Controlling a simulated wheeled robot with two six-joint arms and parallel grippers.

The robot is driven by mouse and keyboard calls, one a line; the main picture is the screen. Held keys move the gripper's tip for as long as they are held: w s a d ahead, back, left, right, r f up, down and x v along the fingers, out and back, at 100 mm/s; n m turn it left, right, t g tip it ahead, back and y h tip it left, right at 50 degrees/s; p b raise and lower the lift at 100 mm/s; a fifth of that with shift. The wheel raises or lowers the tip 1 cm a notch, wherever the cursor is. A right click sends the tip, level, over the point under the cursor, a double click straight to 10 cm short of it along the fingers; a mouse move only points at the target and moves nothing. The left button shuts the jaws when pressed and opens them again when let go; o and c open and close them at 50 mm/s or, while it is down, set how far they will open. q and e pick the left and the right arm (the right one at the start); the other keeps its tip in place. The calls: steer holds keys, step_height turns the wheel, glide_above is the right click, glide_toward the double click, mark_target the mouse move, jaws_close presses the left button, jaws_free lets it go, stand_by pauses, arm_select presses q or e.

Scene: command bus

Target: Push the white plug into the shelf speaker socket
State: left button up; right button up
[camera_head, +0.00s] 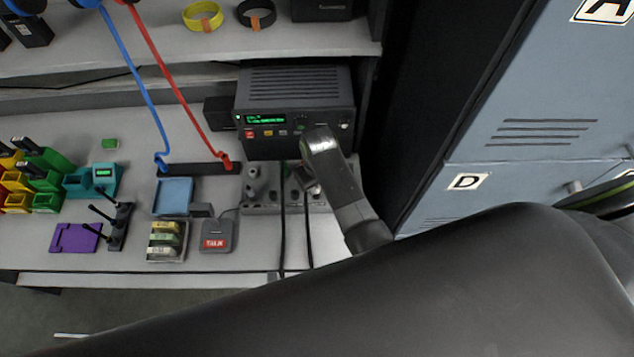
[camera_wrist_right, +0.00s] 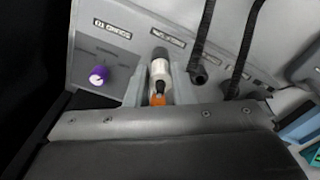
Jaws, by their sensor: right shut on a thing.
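My right gripper (camera_head: 306,178) reaches down over a grey socket panel (camera_head: 262,209) below the radio. In the right wrist view the gripper (camera_wrist_right: 160,84) is shut on the white plug (camera_wrist_right: 160,68), with a finger on each side. The plug has a dark grey end toward the panel (camera_wrist_right: 118,60) and an orange part near the palm. I cannot tell whether its tip is inside a socket. The label beside it is too blurred to read, so I cannot identify the shelf speaker socket. In the head view the plug is hidden. My left gripper is not in view.
A purple plug (camera_wrist_right: 97,76) sits left of the gripper, under a charge label. Two black cables (camera_wrist_right: 204,40) stand close on its right. A radio (camera_head: 293,105) is behind the panel. A TALK box (camera_head: 216,236) lies left, and blue lockers (camera_head: 545,130) rise at the right.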

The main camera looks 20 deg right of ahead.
steer(key=shift+f, duration=0.4)
stand_by(0.3)
steer(key=o, duration=0.9)
steer(key=shift+r, duration=4.05)
